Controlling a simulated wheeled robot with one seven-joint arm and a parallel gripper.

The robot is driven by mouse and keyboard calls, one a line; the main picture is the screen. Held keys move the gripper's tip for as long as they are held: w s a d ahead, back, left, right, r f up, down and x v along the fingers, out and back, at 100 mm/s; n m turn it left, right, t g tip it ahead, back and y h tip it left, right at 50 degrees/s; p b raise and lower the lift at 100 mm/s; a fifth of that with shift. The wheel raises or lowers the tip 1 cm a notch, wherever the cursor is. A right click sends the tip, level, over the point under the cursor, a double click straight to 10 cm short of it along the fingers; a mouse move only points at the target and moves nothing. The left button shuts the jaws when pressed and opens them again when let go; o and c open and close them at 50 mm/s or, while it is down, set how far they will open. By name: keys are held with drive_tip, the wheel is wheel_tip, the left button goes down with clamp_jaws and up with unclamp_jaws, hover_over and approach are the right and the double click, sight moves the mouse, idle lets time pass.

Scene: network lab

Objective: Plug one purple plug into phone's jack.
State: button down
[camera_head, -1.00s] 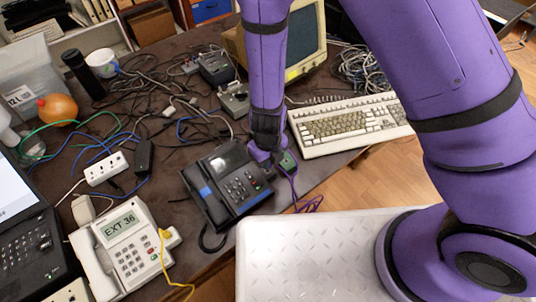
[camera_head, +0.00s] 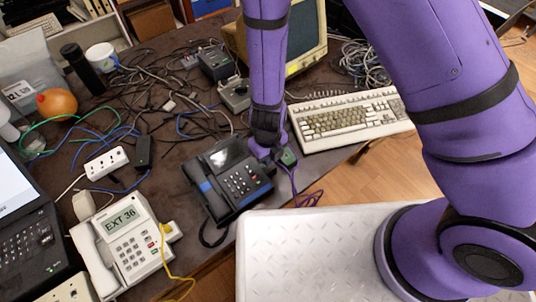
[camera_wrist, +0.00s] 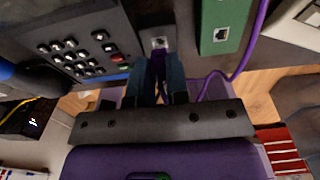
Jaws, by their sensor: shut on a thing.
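The black desk phone (camera_head: 228,182) lies on the dark table in the head view. Its keypad side also shows in the wrist view (camera_wrist: 82,50). Its jack (camera_wrist: 159,43) is in the side facing my gripper. My gripper (camera_wrist: 160,72) is shut on a purple plug (camera_wrist: 158,58), directly in front of that jack; whether the tip touches it or enters it is unclear. In the head view my gripper (camera_head: 267,152) is at the phone's right side. The purple cable (camera_wrist: 243,65) loops away to the right. A green box (camera_wrist: 222,28) with its own jack is beside the phone.
A white phone reading EXT 36 (camera_head: 125,240) stands at left front. A beige keyboard (camera_head: 350,122) and monitor are to the right and behind. Tangled cables (camera_head: 190,105) cover the table's back. A white ridged surface (camera_head: 300,255) is in front.

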drive_tip(key=shift+f, duration=0.8)
idle(1.5)
drive_tip(key=c, duration=1)
unclamp_jaws()
drive_tip(key=shift+c, duration=0.2)
drive_tip(key=shift+r, duration=5.35)
drive_tip(key=shift+r, duration=0.1)
